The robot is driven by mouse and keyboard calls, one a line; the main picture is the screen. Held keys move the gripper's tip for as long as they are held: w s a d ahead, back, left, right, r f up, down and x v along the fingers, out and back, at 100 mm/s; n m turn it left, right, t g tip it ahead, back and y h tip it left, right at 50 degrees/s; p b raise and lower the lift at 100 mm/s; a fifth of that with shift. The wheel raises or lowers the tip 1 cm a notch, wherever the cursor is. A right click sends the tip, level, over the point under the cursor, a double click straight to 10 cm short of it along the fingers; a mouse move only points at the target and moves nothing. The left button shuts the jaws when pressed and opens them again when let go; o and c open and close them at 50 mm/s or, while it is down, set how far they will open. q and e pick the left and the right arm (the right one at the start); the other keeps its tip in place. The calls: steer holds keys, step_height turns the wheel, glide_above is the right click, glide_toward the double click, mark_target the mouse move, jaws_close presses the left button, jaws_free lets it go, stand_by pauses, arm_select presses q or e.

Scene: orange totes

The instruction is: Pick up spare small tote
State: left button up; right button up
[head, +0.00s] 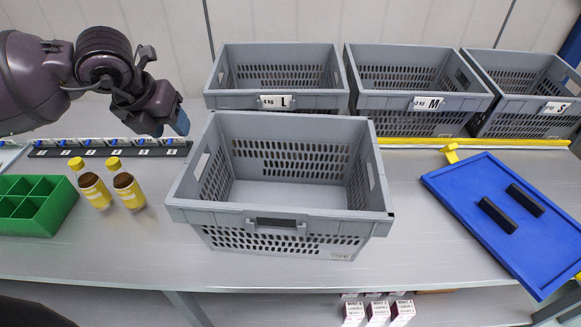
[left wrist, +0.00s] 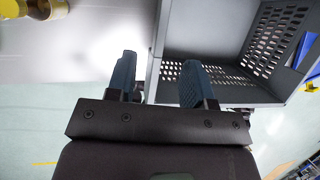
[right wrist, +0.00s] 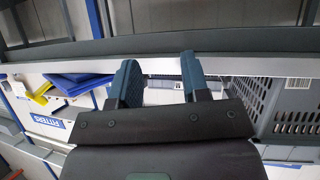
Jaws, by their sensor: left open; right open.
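Grey totes stand along the back of the bench in the head view. The one labelled S (head: 490,68) is at the far right, beside the M tote (head: 352,75) and the L tote (head: 217,95). A larger-looking grey empty tote (head: 285,222) stands in front, mid-bench. My left gripper (head: 172,122) is open and empty, above the bench near that front tote's back left corner. In the left wrist view my left gripper (left wrist: 159,82) shows its fingers apart, with a grey tote (left wrist: 225,92) behind. My right gripper (right wrist: 160,82) is open and empty, seen only in the right wrist view.
A blue tray (head: 465,215) with two black bars lies at the right. Two yellow-capped bottles (head: 127,187) and a green divided box (head: 40,222) are at the left. A yellow rail (head: 415,142) runs before the M and S totes. Small boxes (head: 377,312) sit below the bench.

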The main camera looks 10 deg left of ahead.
mark_target(193, 149)
arm_select(q)
steer(key=p+x, duration=0.1)
steer(key=x, duration=0.9)
steer(key=shift+w+d, duration=0.1)
steer(key=shift+w, duration=0.05)
steer(key=shift+f, duration=0.2)
arm_select(e)
steer(key=shift+s+d+f, duration=0.1)
steer(key=shift+s+f, duration=0.05)
steer(key=shift+s, duration=0.85)
arm_select(q)
steer(key=shift+f, duration=0.1)
arm_select(e)
steer(key=shift+w, duration=0.2)
arm_select(q)
steer(key=shift+f, duration=0.1)
arm_select(e)
steer(key=shift+w, duration=0.35)
